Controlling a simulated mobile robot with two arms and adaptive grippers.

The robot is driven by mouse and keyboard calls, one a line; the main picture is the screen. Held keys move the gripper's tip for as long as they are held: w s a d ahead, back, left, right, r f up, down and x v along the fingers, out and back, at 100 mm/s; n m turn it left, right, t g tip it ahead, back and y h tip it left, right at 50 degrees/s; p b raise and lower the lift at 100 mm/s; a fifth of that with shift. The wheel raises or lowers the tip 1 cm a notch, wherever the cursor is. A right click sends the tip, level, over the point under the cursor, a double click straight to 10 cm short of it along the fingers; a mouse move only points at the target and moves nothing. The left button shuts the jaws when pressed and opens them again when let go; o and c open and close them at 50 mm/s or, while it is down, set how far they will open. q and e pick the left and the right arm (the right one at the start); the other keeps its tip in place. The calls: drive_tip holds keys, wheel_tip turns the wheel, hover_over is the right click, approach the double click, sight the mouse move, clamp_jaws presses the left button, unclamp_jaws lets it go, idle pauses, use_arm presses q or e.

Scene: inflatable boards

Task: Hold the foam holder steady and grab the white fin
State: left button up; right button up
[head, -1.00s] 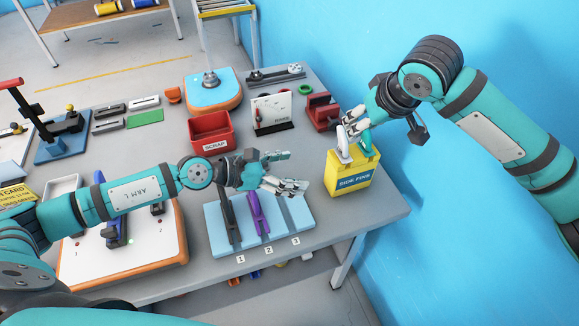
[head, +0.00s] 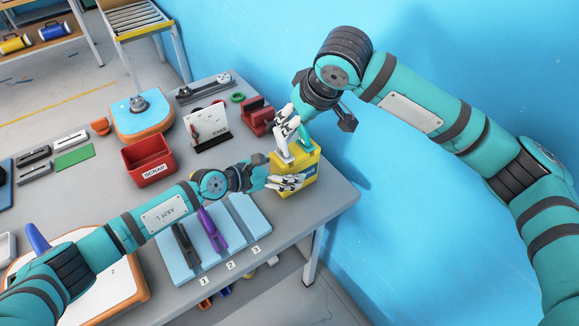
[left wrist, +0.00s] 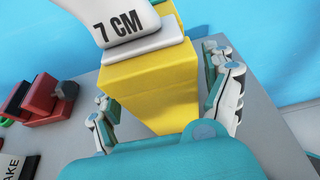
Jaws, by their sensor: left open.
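The yellow holder (head: 301,186), labelled as side fins, stands at the table's right edge. The white fin (head: 283,152) and a teal fin (head: 304,138) stick up from its top. In the left wrist view the white fin (left wrist: 115,22), marked 7 CM, rises above the yellow holder (left wrist: 150,88). My left gripper (head: 287,181) is open at the holder's near side. Its fingers lie to either side of the holder in the left wrist view, with gaps visible. My right gripper (head: 287,130) is at the white fin's top from above; its grip is unclear.
A light blue slotted block (head: 247,217) beside my left arm holds a black piece and a purple fin (head: 213,230). A red scrap bin (head: 148,160), a white gauge plate (head: 207,124) and a red clamp (head: 257,116) stand behind. The blue wall is close on the right.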

use_arm(q)
drive_tip(key=shift+x, duration=0.9)
drive_tip(key=shift+c, duration=0.2)
drive_tip(key=c, duration=1.2)
drive_tip(key=shift+o, duration=0.2)
drive_tip(key=shift+s, duration=0.1)
